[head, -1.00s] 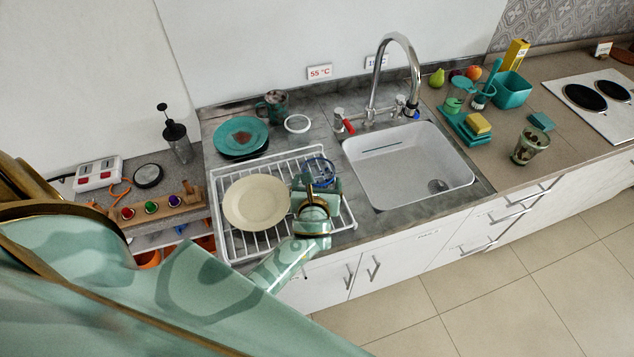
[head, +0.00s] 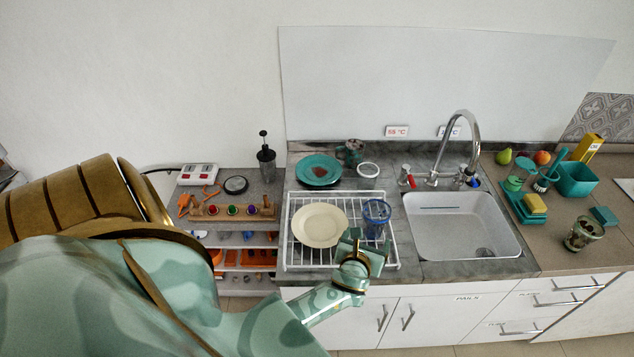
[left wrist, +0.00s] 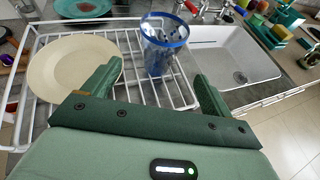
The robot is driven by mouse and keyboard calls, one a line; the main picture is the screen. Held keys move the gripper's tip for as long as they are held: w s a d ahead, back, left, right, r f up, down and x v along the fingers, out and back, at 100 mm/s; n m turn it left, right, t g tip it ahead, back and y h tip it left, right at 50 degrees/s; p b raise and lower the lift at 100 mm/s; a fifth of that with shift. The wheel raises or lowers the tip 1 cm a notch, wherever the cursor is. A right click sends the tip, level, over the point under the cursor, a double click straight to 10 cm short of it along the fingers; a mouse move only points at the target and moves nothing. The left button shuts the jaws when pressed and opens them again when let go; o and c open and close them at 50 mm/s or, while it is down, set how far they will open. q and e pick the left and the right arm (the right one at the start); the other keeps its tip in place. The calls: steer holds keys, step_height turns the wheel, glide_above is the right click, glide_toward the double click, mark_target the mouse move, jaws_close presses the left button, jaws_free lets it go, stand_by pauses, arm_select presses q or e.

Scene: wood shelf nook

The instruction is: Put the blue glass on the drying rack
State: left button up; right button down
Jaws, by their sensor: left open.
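The blue glass (head: 375,218), clear with a blue rim, stands upright on the right part of the white wire drying rack (head: 297,264). It also shows in the left wrist view (left wrist: 164,46), beyond and between the fingers. My left gripper (head: 363,243) is at the rack's front edge, just in front of the glass. In the left wrist view its two fingers (left wrist: 152,84) are spread apart with nothing between them. A cream plate (head: 320,226) lies on the rack to the left of the glass. My right gripper is not in view.
The white sink (head: 462,250) with its tall faucet is right of the rack. A teal plate (head: 319,170) with a brown stain lies behind the rack. A dirty glass (head: 583,234) stands on the right counter. A shelf unit (head: 232,222) with small items is at the left.

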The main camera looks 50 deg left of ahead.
arm_select(q)
steer(key=d+r+n+t+h, duration=0.3)
steer(key=d+r+n+h, duration=0.2)
steer(key=d+r+n, duration=0.5)
steer(key=s+f+n+g+h, duration=0.1)
steer(key=s+f+n+g, duration=0.35)
steer(key=s+f, duration=0.65)
steer(key=s+f+n+g+h, duration=0.1)
steer(key=s+f+n+g, duration=0.35)
steer(key=f, duration=1.25)
steer(key=s+a+f+n+g, duration=0.1)
steer(key=s+f+n, duration=0.1)
steer(key=s, duration=0.7)
steer(key=s+a+f+n+g, duration=0.1)
steer(key=s+f+n+g, duration=0.1)
steer(key=s+f, duration=0.3)
steer(key=s+a+f+n+g, duration=0.1)
steer(key=s+f+n, duration=0.3)
steer(key=s, duration=0.9)
steer(key=shift+a+f+g+y, duration=0.15)
steer(key=shift+a+g+y, duration=0.15)
steer(key=shift+a, duration=0.05)
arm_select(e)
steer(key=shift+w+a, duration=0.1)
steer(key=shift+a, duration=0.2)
